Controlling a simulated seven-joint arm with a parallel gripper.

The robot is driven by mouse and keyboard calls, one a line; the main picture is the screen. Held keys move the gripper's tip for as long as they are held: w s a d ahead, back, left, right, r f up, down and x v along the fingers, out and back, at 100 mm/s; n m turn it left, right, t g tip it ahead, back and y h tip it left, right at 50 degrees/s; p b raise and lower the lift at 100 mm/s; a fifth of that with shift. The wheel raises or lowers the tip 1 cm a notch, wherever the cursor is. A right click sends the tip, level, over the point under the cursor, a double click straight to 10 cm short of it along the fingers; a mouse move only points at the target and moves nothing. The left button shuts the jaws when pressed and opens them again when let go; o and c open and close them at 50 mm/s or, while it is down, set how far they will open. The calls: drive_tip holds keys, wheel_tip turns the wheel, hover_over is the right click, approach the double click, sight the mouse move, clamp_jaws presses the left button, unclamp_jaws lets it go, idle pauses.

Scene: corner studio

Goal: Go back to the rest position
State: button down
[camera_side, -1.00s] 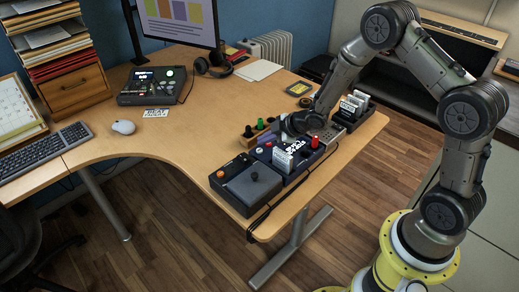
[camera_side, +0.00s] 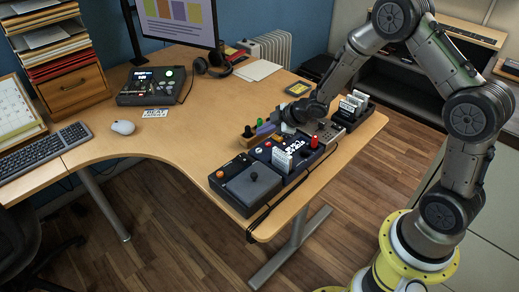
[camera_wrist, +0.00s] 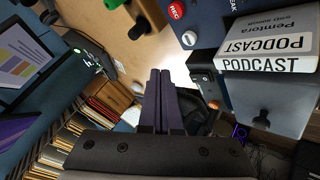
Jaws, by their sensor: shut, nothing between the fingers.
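My gripper (camera_side: 261,129) is above the right part of the wooden desk, over the back edge of a dark blue panel. In the wrist view its two purple fingers (camera_wrist: 160,76) lie side by side, shut and empty. Below it in the side view is the dark blue panel (camera_side: 262,152) with a white card box and red and white knobs. The white box marked PODCAST (camera_wrist: 265,50) stands to the right of the fingers in the wrist view, apart from them. The arm partly covers the small wooden peg rack (camera_side: 246,140).
A black-topped box with a knob (camera_side: 252,188) stands at the desk's front edge. A dark rack of white boxes (camera_side: 350,110) is at the right. A recorder (camera_side: 150,86), mouse (camera_side: 122,127) and monitor (camera_side: 180,22) stand left and behind. The middle of the desk is clear.

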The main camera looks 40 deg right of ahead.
wheel_tip(320, 180, up, 14)
drive_tip(key=w+a+t, duration=0.2)
drive_tip(key=t, duration=0.1)
drive_tip(key=s+r+m+h, duration=0.25)
drive_tip(key=s+r, duration=0.55)
drive_tip(key=r, duration=0.5)
drive_tip(key=s+d+r+m, duration=0.1)
drive_tip(key=s+r+m, duration=0.2)
drive_tip(key=s, duration=0.6)
drive_tip(key=s+a+f+m+g, duration=0.1)
drive_tip(key=s+f+m+g, duration=0.2)
drive_tip(key=s, duration=0.6)
drive_tip(key=s+a+f+m+g, duration=0.1)
drive_tip(key=s+f+m+g, duration=0.2)
drive_tip(key=s+f, duration=0.3)
drive_tip(key=s, duration=0.4)
drive_tip(key=shift+s+y, duration=0.1)
drive_tip(key=shift+y, duration=0.15)
